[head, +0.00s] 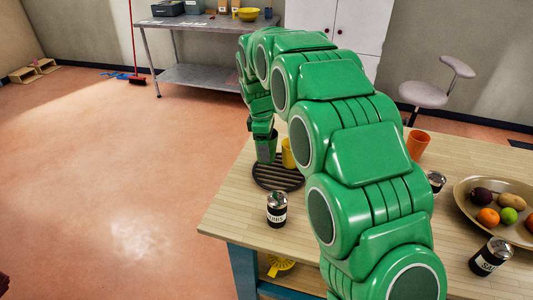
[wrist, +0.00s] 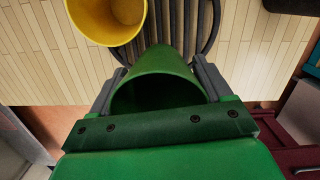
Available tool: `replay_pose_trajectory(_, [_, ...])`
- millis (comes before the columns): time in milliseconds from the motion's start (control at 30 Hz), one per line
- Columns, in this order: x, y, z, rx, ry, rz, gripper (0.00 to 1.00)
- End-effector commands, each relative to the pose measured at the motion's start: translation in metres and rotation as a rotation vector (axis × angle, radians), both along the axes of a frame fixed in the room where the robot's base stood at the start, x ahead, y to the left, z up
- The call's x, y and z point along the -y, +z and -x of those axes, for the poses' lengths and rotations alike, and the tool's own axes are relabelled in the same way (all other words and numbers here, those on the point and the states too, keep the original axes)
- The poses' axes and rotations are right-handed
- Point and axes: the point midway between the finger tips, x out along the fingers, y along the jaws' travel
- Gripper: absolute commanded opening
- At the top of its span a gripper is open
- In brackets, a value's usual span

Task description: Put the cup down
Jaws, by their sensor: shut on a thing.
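A green cup (head: 267,150) is held upright between the fingers of my gripper (head: 263,137), over the left side of a dark slatted round rack (head: 278,180) on the wooden table. In the wrist view the green cup (wrist: 163,62) sits between the two grey fingers of my gripper (wrist: 158,80), its open mouth towards the camera. A yellow cup (head: 288,156) stands close to its right on the rack; it also shows at the upper left of the wrist view (wrist: 92,22). I cannot tell whether the green cup's base touches the slats.
A labelled dark jar (head: 277,211) stands in front of the rack. An orange cup (head: 418,144), more jars and a fruit bowl (head: 461,207) are on the right, beyond my arm. The table's left part near its front edge is bare.

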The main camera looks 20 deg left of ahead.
Motion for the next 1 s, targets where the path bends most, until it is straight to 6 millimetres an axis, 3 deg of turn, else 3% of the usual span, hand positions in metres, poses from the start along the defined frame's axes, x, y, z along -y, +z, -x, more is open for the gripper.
replay_pose_trajectory(167, [-0.003,-0.007,-0.005,-0.001,0.000,0.000,0.49])
replay_pose_trajectory(400, [-0.002,-0.036,-0.005,-0.002,-0.001,0.000,0.49])
replay_pose_trajectory(833, [-0.003,-0.040,-0.005,0.001,-0.001,0.000,0.49])
replay_pose_trajectory(867, [-0.003,-0.039,-0.005,0.001,-0.001,-0.001,0.83])
replay_pose_trajectory(1000, [-0.003,-0.039,-0.005,0.001,-0.001,-0.001,1.00])
